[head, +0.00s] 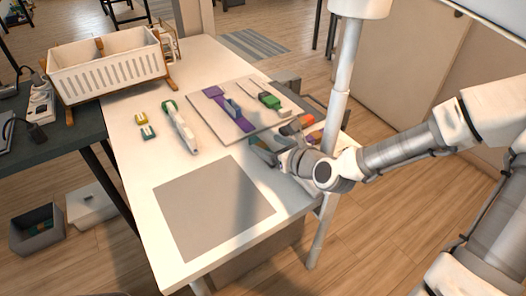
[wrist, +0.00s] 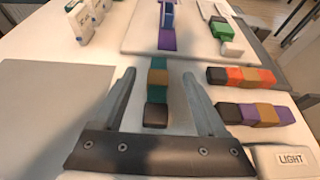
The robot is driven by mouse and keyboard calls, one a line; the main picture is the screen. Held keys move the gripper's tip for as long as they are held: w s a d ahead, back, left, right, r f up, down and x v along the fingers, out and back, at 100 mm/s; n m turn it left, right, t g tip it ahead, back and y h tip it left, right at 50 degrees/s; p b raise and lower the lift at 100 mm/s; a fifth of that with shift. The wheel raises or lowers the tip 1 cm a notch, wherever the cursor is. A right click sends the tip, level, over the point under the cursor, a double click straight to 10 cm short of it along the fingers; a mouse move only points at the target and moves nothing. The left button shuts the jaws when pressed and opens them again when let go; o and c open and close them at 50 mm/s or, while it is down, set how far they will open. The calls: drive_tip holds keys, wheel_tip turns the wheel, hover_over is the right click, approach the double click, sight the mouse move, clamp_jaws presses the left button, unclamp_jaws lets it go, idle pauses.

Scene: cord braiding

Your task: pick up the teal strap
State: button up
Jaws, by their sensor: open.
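The teal strap (wrist: 158,92) lies on the white table in the wrist view, with teal and tan segments and a dark near end. My gripper (wrist: 159,76) is open, one finger on each side of the strap in the picture, with visible gaps between strap and fingers. I cannot tell how far above the strap the fingers are. In the head view my gripper (head: 265,151) is at the table's right side, and it and the arm largely hide the strap.
An orange strap (wrist: 240,77) and a purple strap (wrist: 252,114) lie right of my gripper, near a box marked LIGHT (wrist: 288,160). A board (head: 205,114) with purple and green pieces lies beyond. A grey mat (head: 210,205) lies left. A white basket (head: 105,72) stands far left.

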sight(256, 141)
drive_tip(key=b+x, duration=0.1)
drive_tip(key=x, duration=0.1)
drive_tip(key=b+x, duration=0.2)
drive_tip(key=shift+a+f, duration=0.25)
drive_tip(key=shift+f, duration=0.2)
drive_tip(key=shift+w+a+f, duration=0.1)
drive_tip(key=shift+w+a, duration=0.15)
drive_tip(key=shift+w, duration=0.25)
drive_tip(key=shift+c, duration=0.2)
clamp_jaws()
